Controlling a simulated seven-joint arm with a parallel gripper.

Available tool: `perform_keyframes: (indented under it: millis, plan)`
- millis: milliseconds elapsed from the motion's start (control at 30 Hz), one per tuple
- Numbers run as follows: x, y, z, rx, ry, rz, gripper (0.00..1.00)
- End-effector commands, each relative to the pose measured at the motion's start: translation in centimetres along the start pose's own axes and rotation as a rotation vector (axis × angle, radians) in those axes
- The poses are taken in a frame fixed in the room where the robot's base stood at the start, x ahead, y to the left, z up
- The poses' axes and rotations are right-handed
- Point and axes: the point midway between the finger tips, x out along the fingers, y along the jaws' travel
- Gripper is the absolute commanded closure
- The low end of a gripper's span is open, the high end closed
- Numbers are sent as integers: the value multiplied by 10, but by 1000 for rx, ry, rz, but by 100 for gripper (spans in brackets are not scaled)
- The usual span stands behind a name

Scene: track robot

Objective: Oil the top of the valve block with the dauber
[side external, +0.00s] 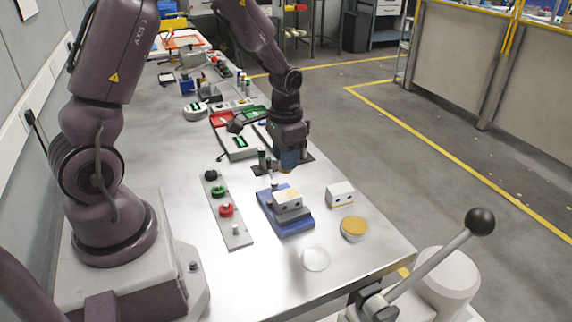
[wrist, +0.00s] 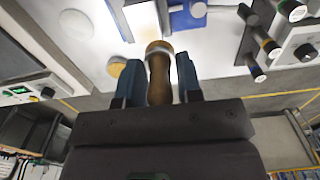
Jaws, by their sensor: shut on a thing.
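The white valve block (side external: 287,202) sits on a blue fixture (side external: 291,228) near the front of the bench. A tan tint shows on its top. My gripper (side external: 289,163) is just above and behind the block in the side view. In the wrist view my gripper (wrist: 158,72) is shut on the dauber (wrist: 158,84), its brown wooden handle between the blue fingers and its round end pointing away. The valve block (wrist: 142,20) lies beyond the dauber there, partly out of frame. I cannot tell whether the dauber touches it. A round dish with an amber top (side external: 354,226) stands to the right.
A second white block (side external: 340,194) stands right of the fixture. A clear whitish disc (side external: 316,259) lies in front. A grey strip with black, green and red parts (side external: 226,210) lies left. A lever with a black knob (side external: 480,221) rises at the front right.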

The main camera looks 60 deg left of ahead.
Motion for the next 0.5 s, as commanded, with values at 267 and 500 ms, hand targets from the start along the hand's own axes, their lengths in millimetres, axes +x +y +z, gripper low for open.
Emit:
perform_keyframes:
  millis: [267, 500]
  plan:
    - [-23, 0, 0, 0, 2, 0, 91]
    - [-26, 0, 0, 0, 1, 0, 91]
